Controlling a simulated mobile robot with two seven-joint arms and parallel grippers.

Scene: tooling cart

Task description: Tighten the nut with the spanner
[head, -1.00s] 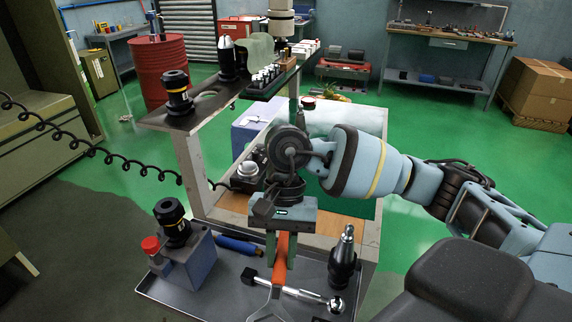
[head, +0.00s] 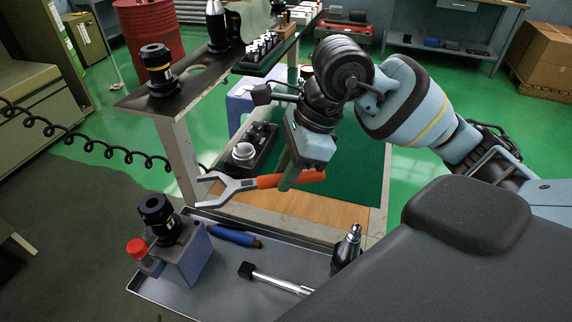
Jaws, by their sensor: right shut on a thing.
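The spanner has an orange handle (head: 270,181) and a grey open-ended head (head: 226,187). My right gripper (head: 291,178) is shut on the orange handle and holds the spanner above the cart's tray, with its open end pointing left. I cannot clearly make out which part is the nut. My left gripper is not in view.
The grey tray (head: 215,292) also holds a blue-handled tool (head: 235,236), a black-and-silver bar tool (head: 275,279) and a dark pointed holder (head: 347,247). The upper shelf (head: 140,98) carries another black holder (head: 158,72). A coiled black cable (head: 85,140) hangs at left.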

